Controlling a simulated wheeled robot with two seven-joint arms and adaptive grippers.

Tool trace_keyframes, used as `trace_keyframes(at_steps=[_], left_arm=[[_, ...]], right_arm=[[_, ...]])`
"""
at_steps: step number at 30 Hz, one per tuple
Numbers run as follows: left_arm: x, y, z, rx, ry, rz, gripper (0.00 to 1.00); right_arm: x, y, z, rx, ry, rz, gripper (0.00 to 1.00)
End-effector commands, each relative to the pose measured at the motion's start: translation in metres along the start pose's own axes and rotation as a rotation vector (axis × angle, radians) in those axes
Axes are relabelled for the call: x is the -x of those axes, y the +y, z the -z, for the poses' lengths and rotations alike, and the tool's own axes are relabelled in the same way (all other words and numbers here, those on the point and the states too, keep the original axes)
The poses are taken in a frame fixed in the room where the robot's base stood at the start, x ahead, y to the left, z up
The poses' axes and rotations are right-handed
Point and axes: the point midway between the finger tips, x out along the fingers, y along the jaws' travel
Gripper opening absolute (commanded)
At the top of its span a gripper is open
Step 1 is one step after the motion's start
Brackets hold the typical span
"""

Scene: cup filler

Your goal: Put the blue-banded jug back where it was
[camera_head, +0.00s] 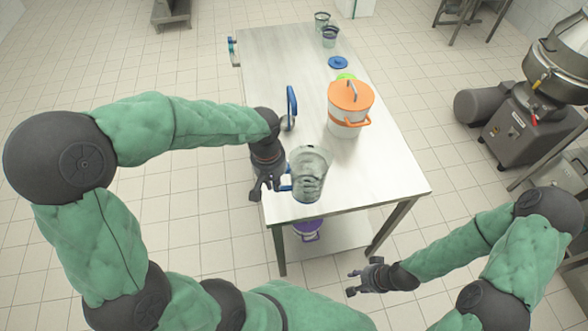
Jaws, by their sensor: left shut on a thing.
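A clear jug (311,168) with a blue handle and some blue near its base is held over the near left part of the white table (385,182). My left gripper (272,190) is shut on the jug's handle, on its left side. Whether the jug's base touches the table is hard to tell from above. My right gripper (354,282) is in front of the table, apart from everything, with its fingers spread and empty.
A white bucket with an orange lid (350,97) stands behind the jug. A blue upright ring (291,103) is near the left edge. A blue disc (338,62), a green disc (346,76) and two clear vessels (329,38) (321,20) are farther back. A purple bucket (307,230) sits below.

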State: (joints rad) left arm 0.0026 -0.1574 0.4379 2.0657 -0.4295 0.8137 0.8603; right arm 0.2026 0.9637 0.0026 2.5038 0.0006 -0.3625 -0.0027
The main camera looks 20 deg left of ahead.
Motion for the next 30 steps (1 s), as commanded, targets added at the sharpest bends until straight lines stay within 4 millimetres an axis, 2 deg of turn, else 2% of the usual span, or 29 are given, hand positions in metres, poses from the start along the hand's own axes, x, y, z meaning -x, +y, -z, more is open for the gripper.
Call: trace_keyframes(at_steps=[10, 16, 21, 26, 30], left_arm=[[-0.033, 0.020, 0.063, -0.002, -0.002, 0.001, 0.00], [-0.067, 0.027, 0.089, -0.001, -0.002, 0.001, 0.00], [-0.082, 0.031, 0.102, -0.001, -0.001, 0.000, 0.00], [-0.087, 0.032, 0.107, -0.002, 0.000, 0.000, 0.00], [-0.103, 0.033, 0.110, -0.003, -0.001, 0.001, 0.00]], right_arm=[[-0.008, 0.003, 0.001, 0.000, 0.000, 0.000, 0.40], [-0.014, 0.005, 0.001, 0.000, 0.000, 0.000, 0.40], [-0.016, 0.006, 0.001, 0.000, 0.001, 0.000, 0.40], [-0.017, 0.006, 0.001, 0.000, 0.001, 0.000, 0.40], [-0.020, 0.007, 0.001, 0.000, 0.001, 0.000, 0.40]])
